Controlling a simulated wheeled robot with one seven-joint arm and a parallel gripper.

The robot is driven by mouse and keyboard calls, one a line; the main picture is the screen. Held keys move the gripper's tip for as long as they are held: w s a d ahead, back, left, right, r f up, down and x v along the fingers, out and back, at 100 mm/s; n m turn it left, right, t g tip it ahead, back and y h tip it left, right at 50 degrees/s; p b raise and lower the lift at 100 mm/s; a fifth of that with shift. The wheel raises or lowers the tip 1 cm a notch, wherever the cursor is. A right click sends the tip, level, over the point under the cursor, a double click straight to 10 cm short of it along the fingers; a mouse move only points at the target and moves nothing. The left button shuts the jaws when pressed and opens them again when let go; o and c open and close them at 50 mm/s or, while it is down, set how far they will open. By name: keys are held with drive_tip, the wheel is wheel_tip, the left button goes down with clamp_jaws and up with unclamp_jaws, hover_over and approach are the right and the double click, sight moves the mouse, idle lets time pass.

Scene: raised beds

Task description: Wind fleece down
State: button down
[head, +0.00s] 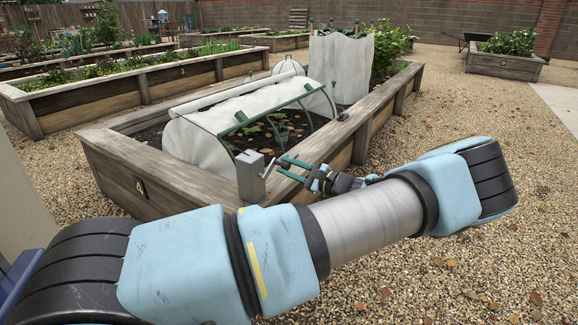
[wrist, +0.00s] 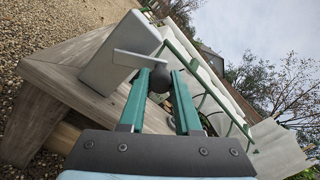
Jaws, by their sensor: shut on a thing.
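The white fleece (head: 200,147) covers the left side of a hooped tunnel, with a rolled edge along the top. The near right side is open, showing green hoops and plants. A grey crank box (head: 250,178) stands on the bed's near rim; it is large in the wrist view (wrist: 120,52). Its flat crank arm (wrist: 138,60) ends in a dark round knob (wrist: 158,78). My gripper (head: 284,161) is at the crank, its green fingers on either side of the knob in the wrist view (wrist: 160,82), shut on it. The fleece shows behind at right (wrist: 205,70).
The wooden raised bed (head: 150,165) has a broad rim beside my gripper. An upright white cover (head: 340,68) and leafy plants stand at its far end. Gravel (head: 480,130) is open to the right. Other beds lie left and behind.

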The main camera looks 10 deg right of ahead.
sight(283, 163)
drive_tip(key=n, duration=0.1)
drive_tip(key=r+n+p, duration=0.1)
drive_tip(key=r+n, duration=0.1)
drive_tip(key=shift+s+a+n, duration=0.3)
drive_tip(key=shift+s+n, duration=0.05)
drive_tip(key=shift+n, duration=0.05)
drive_tip(key=shift+s+a+r+n+p, duration=0.15)
drive_tip(key=shift+n+p, duration=0.1)
drive_tip(key=shift+n, duration=0.25)
drive_tip(key=shift+s+a+n+p, duration=0.1)
drive_tip(key=shift+a+n+p, duration=0.1)
drive_tip(key=shift+n, duration=0.3)
drive_tip(key=n, duration=0.2)
drive_tip(key=s, duration=0.1)
drive_tip(key=shift+a+r+n, duration=0.25)
drive_tip(key=shift+a+n, duration=0.15)
drive_tip(key=n, duration=0.1)
drive_tip(key=a+n, duration=0.1)
drive_tip(key=shift+s+r+n+y, duration=0.1)
drive_tip(key=shift+s+n+y, duration=0.2)
drive_tip(key=shift+s+n, duration=0.1)
drive_tip(key=shift+s+a+f+n+g+b, duration=0.15)
drive_tip(key=shift+s+a+f+n+b, duration=0.3)
drive_tip(key=shift+n, duration=1.3)
drive_tip(key=shift+s+a+f+n+g+b, duration=0.2)
drive_tip(key=shift+s+a+n+b, duration=0.45)
drive_tip(key=shift+n, duration=1.15)
drive_tip(key=shift+s+a+f+n+g+b, duration=0.15)
drive_tip(key=shift+s+a+f+n+b, duration=0.25)
drive_tip(key=shift+n, duration=1.35)
